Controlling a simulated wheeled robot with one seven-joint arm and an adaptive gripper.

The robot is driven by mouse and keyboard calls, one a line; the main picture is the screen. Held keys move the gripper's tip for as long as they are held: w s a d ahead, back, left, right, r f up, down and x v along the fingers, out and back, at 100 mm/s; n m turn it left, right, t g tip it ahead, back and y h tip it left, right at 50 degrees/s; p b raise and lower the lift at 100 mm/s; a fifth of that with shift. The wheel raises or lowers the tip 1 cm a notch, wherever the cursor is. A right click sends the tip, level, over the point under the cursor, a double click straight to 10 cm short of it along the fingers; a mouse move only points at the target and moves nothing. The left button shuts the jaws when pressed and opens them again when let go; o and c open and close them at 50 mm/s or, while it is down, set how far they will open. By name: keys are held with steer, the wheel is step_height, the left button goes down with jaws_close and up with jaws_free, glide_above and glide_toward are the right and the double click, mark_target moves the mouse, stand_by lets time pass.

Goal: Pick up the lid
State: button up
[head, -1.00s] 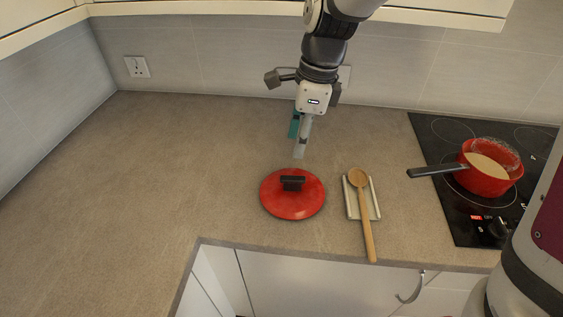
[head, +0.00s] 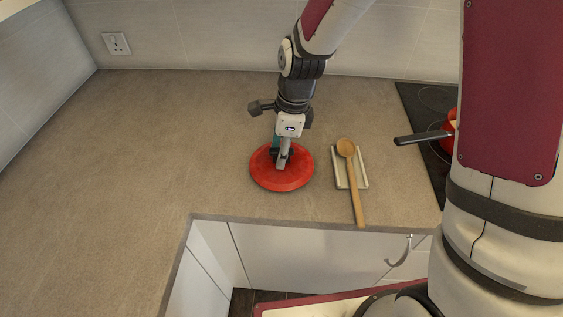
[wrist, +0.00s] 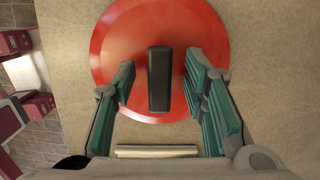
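The lid (head: 295,183) is a round red disc with a black bar handle, lying flat on the worktop. In the wrist view the lid (wrist: 160,25) fills the upper middle, and its black handle (wrist: 160,80) stands between the two fingers. My gripper (head: 282,163) is down at the lid in the head view. My gripper (wrist: 163,85) is open in the wrist view, with a teal-padded finger on each side of the handle and a visible gap on both sides. In the head view the fingers hide most of the handle.
A wooden spoon (head: 356,190) lies on a pale spoon rest (head: 363,176) just right of the lid. A red pan with a black handle (head: 420,137) sits on the black hob (head: 415,100), partly hidden by my body. The worktop (head: 150,140) left of the lid is clear.

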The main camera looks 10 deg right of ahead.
jaws_close()
steer(key=shift+r, duration=0.1)
stand_by(0.3)
